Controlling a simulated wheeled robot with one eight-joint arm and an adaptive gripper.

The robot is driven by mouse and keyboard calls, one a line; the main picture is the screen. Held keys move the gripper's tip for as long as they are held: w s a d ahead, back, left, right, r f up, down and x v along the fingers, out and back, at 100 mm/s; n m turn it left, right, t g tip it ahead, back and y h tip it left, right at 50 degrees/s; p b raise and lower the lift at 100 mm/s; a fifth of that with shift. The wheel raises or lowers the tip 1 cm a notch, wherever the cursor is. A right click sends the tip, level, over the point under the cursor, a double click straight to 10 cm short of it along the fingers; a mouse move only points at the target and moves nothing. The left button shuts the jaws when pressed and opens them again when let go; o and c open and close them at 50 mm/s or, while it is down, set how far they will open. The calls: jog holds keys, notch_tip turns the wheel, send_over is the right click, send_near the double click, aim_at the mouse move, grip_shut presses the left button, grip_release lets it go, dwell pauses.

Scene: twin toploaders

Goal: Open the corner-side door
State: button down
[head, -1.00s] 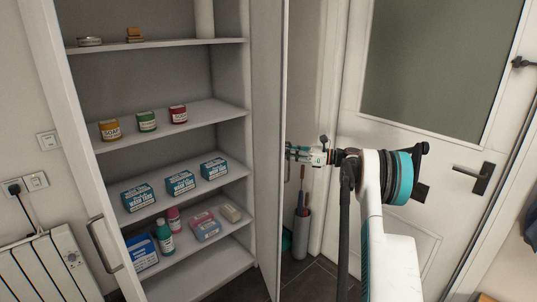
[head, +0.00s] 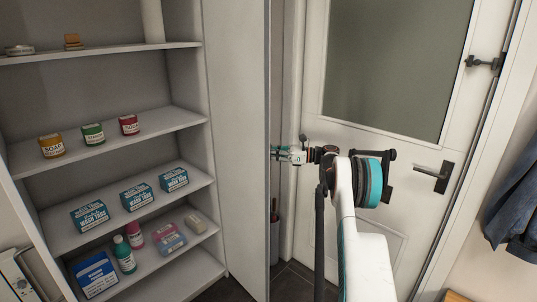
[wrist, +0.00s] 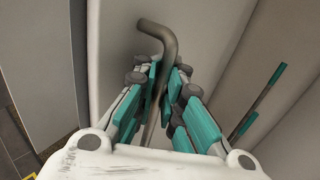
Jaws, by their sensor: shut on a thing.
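The corner-side door (head: 238,150) is the right-hand door of the tall cupboard. It stands wide open, its inner face showing beside the shelves. My gripper (head: 283,152) is at the door's outer side, towards the corner, and the door's edge hides the fingertips in the head view. In the wrist view my gripper (wrist: 161,88) is shut on the bent metal handle (wrist: 158,33), with a teal-padded finger on either side. The handle stands out from the pale door face (wrist: 113,35). The head view does not show the handle.
The open shelves hold soap jars (head: 93,134), wash-tab boxes (head: 137,197) and bottles (head: 124,254). A grey holder (head: 274,240) is on the floor in the corner.

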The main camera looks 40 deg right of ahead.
jog(key=shift+s+d+f, duration=0.1)
jog(key=shift+s+d, duration=0.05)
jog(key=c, duration=1.7)
grip_release()
jog(key=shift+s+d, duration=0.15)
jog(key=v, duration=1.1)
jog(key=shift+s+d, duration=0.2)
